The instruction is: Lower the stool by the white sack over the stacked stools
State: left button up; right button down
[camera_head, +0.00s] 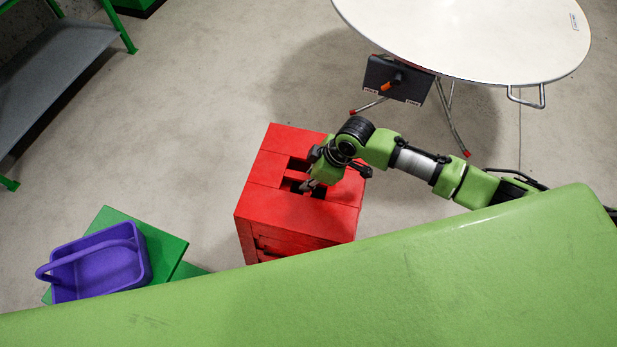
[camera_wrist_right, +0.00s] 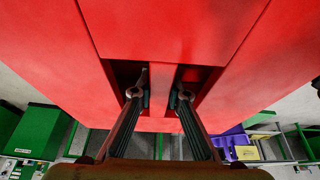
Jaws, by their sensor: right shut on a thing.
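A red stool (camera_head: 262,199) with a slotted top stands left of centre in the head view, its top facing up. More red parts show below its front edge (camera_head: 290,246); I cannot tell how many stools are there or whether the top one rests on others. My right gripper (camera_head: 310,184) reaches into the slots from the right. In the right wrist view the right gripper (camera_wrist_right: 160,95) is shut on the narrow bar between two slots of the red stool (camera_wrist_right: 165,28), one finger in each slot. No white sack shows. My left gripper is not in view.
A purple basket (camera_head: 112,272) sits on a green stool (camera_head: 168,242) at the lower left. A round white table (camera_head: 465,35) stands at the upper right, with a dark box (camera_head: 385,77) under its near edge. A grey shelf (camera_head: 55,62) is at the upper left. Bare floor lies between.

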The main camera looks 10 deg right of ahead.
jog(key=shift+w+a+r, duration=0.1)
jog(key=shift+r, duration=0.05)
jog(key=c, duration=1.9)
grip_release()
jog(key=shift+s+f, duration=0.2)
jog(key=v, duration=1.2)
jog(key=shift+r, duration=0.1)
